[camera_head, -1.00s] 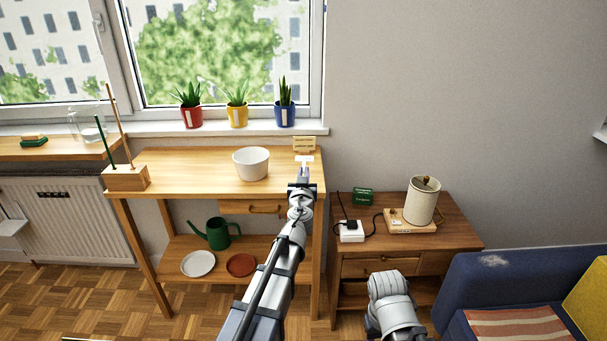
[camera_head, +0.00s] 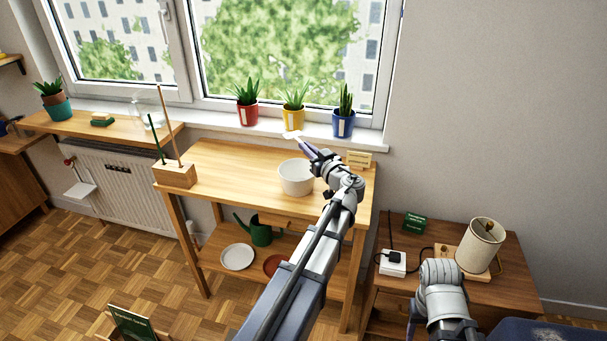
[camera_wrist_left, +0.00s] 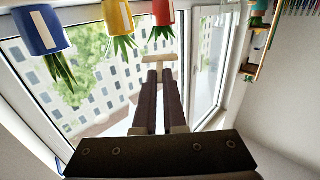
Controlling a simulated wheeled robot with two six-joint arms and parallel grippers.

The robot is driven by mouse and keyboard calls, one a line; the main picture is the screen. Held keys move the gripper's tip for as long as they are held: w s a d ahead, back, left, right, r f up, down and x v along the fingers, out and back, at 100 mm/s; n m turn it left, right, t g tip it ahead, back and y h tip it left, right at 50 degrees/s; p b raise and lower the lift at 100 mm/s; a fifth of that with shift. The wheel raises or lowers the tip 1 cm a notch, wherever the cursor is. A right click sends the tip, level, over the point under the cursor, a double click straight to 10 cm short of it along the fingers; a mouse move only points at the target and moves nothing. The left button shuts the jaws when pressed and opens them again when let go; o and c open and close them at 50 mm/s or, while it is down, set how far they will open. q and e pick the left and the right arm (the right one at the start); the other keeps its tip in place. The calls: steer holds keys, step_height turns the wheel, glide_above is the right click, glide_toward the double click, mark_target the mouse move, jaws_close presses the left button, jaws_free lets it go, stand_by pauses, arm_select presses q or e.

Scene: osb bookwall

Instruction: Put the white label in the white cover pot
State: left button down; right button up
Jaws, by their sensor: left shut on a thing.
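The white cover pot (camera_head: 296,180) stands upright on the wooden table, with its open top showing. My left gripper (camera_head: 304,143) is shut on the white label (camera_head: 291,135) and holds it up in the air, above the pot's far rim in the picture. In the left wrist view the fingers (camera_wrist_left: 158,78) are closed on the label's stem, and its T-shaped head (camera_wrist_left: 157,59) sticks out past the fingertips. The label is outside the pot. My right arm shows at the lower right, but its gripper is not in view.
Red (camera_head: 247,113), yellow (camera_head: 293,118) and blue (camera_head: 343,123) plant pots stand on the windowsill behind. A wooden block with sticks (camera_head: 175,176) is at the table's left end. A small wooden holder (camera_head: 359,159) is at the back right. The tabletop between block and pot is clear.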

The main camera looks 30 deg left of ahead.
mark_target(306, 181)
arm_select(q)
step_height(306, 181, down, 10)
steer(key=b, duration=1)
steer(key=shift+a+r, duration=0.1)
steer(key=shift+f+b, duration=0.5)
steer(key=shift+f, duration=0.1)
steer(key=shift+s, duration=0.1)
steer(key=c, duration=1)
jaws_free()
